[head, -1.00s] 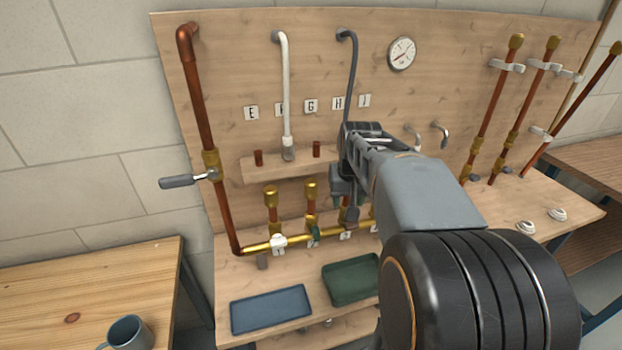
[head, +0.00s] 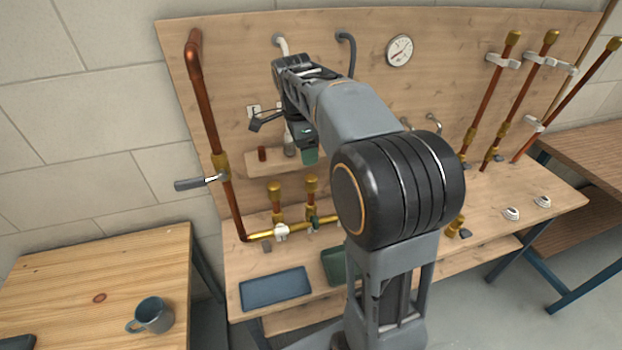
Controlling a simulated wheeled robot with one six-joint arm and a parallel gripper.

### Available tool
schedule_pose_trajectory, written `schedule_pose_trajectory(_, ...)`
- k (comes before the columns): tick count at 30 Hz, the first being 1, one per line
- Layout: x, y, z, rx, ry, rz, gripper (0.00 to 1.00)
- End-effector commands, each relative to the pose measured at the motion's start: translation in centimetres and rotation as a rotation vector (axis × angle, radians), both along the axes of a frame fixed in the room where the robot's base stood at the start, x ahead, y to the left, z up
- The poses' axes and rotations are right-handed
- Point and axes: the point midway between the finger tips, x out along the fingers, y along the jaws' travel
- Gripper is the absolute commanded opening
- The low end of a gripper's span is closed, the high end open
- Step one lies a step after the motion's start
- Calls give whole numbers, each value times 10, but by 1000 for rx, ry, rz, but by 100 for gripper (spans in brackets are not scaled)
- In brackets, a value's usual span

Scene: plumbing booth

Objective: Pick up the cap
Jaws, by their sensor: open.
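My gripper (head: 283,142) is open in front of the back board, above the small wooden shelf (head: 252,166). Nothing shows between its fingers. A small brass fitting (head: 455,226), possibly the cap, lies on the bench at right, beside my arm and well away from my gripper. Brass ends also top the short upright pipe stubs, the left one (head: 274,188) and the one beside it (head: 311,184), below my gripper. I cannot tell for certain which piece is the cap. My arm hides the middle of the bench and part of the brass pipe (head: 262,236).
A blue tray (head: 275,289) and a partly hidden green tray (head: 334,265) lie on the bench front. A tall copper pipe with a grey lever (head: 196,183) stands at left. Capped copper pipes (head: 490,95) lean at right. A mug (head: 152,315) stands on the left table.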

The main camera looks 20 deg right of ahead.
Motion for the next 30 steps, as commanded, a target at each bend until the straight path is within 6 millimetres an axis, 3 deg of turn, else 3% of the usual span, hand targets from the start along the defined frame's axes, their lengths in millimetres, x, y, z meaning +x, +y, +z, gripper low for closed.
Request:
schedule_pose_trajectory(3,-1,-3,-23,1,4,0,68)
schedule_pose_trajectory(9,-1,-6,-51,0,3,1,68)
schedule_pose_trajectory(17,-2,-8,-65,1,0,1,68)
schedule_pose_trajectory(30,-3,-14,-113,1,1,1,68)
